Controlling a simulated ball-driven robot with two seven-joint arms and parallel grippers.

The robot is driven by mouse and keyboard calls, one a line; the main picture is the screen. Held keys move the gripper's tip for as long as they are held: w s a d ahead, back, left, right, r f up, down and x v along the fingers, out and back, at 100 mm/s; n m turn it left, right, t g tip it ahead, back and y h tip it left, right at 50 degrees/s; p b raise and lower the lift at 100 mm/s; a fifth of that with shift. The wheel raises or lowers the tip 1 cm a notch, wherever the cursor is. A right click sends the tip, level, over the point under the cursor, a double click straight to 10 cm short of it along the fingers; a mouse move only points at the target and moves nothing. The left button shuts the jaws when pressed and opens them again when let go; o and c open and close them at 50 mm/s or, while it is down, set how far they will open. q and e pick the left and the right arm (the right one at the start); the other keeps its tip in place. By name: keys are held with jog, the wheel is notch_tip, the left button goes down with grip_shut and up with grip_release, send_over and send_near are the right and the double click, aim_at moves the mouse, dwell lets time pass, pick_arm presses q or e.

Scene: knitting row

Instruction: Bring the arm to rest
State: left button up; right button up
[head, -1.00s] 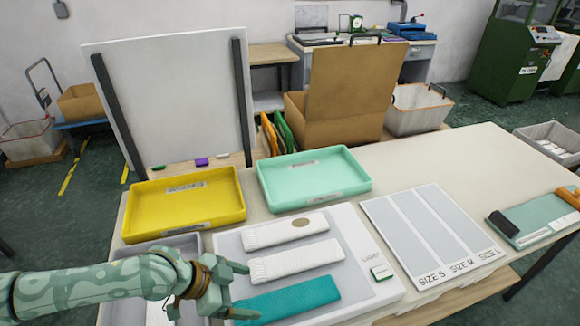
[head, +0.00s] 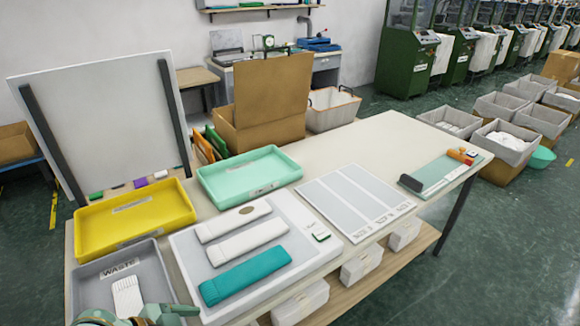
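My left gripper (head: 140,316) shows only in part at the bottom edge of the head view, by the near end of the grey waste tray (head: 88,282). Its fingers are mostly cut off, so I cannot tell if it is open or shut. A white knitted piece (head: 127,297) lies in the waste tray. Two white knitted pieces (head: 248,242) and a teal one (head: 245,275) lie side by side on the light panel (head: 318,255). My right gripper is not in view.
A size board (head: 352,205) and a teal mat (head: 440,178) lie to the right. A white upright board (head: 100,120) stands at the back left. The table's back right is clear.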

pick_arm(q)
jog(key=d+r+t+y, duration=0.1)
jog(key=d+t+y, duration=0.1)
jog(key=d, duration=0.2)
jog(key=s+a+n+y, duration=0.2)
jog(key=s+a+y, duration=0.25)
jog(key=a, duration=0.35)
jog(key=s+a+n+y, duration=0.3)
jog(key=a+y, duration=0.3)
jog(key=a, duration=0.2)
jog(key=s+d+f+g+h+b, duration=0.1)
jog(key=d+f+g+h, duration=0.15)
jog(key=f, duration=1.05)
jog(key=s+d+f+g+h+b, duration=0.1)
jog(key=s+d+f+b, duration=0.15)
jog(key=f, duration=1.05)
jog(key=s+f+n+g+h+b, duration=0.1)
jog(key=s+f+n+g+b, duration=0.1)
jog(key=s+f, duration=1.8)
jog(key=shift+f+n+g, duration=0.15)
jog(key=shift+n+g, duration=0.2)
jog(key=shift+n, duration=0.25)
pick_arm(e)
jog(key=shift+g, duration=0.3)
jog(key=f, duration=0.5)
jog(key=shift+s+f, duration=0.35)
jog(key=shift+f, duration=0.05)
